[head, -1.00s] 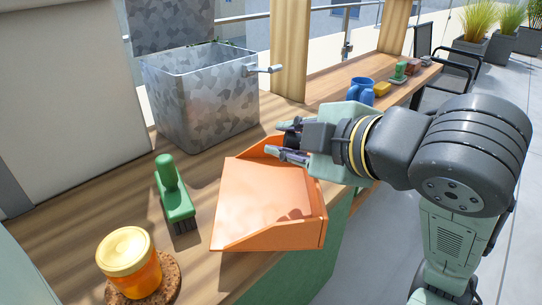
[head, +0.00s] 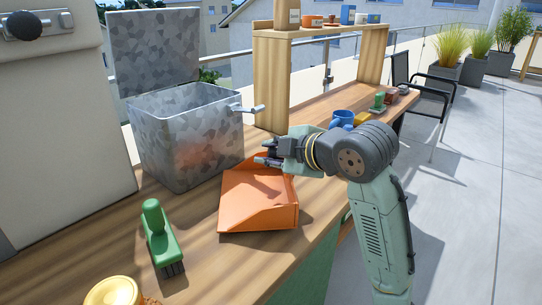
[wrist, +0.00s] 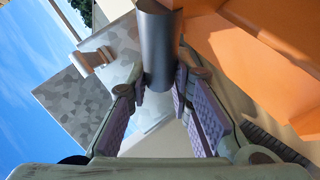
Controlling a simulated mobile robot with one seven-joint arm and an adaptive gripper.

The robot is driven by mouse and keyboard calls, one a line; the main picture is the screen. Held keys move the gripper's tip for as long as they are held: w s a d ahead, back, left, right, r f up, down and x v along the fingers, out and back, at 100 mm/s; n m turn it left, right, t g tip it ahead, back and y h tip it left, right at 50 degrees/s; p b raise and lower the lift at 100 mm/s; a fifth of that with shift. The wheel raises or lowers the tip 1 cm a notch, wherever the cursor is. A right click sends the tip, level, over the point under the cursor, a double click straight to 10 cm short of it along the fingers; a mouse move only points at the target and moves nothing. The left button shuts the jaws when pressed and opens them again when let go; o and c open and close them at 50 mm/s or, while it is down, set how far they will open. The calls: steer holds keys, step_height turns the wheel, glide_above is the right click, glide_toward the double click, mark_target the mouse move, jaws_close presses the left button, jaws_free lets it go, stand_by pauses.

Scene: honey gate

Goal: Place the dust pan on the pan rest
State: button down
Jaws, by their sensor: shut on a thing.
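The orange dust pan (head: 258,205) is over the wooden counter, just right of the metal bin, its broad open tray toward the camera. I cannot tell whether its underside touches the counter. My gripper (head: 268,153) is at the pan's far end. In the wrist view its purple-padded fingers (wrist: 160,105) are closed around a dark grey cylindrical handle (wrist: 158,50). The orange pan body also fills the upper right there (wrist: 250,55). I cannot make out a pan rest with certainty.
A galvanised bin (head: 190,135) with raised lid stands close left of the pan, its crank (head: 247,108) sticking out. A green brush (head: 158,235) and yellow-lidded jar (head: 113,291) are in front. A wooden shelf frame (head: 272,80) and blue mug (head: 342,118) stand beyond.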

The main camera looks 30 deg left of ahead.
steer(key=shift+f, duration=0.7)
steer(key=c, duration=1.4)
jaws_free()
steer(key=shift+c, duration=0.2)
steer(key=shift+r, duration=0.1)
steer(key=b+v, duration=0.1)
steer(key=v, duration=1.1)
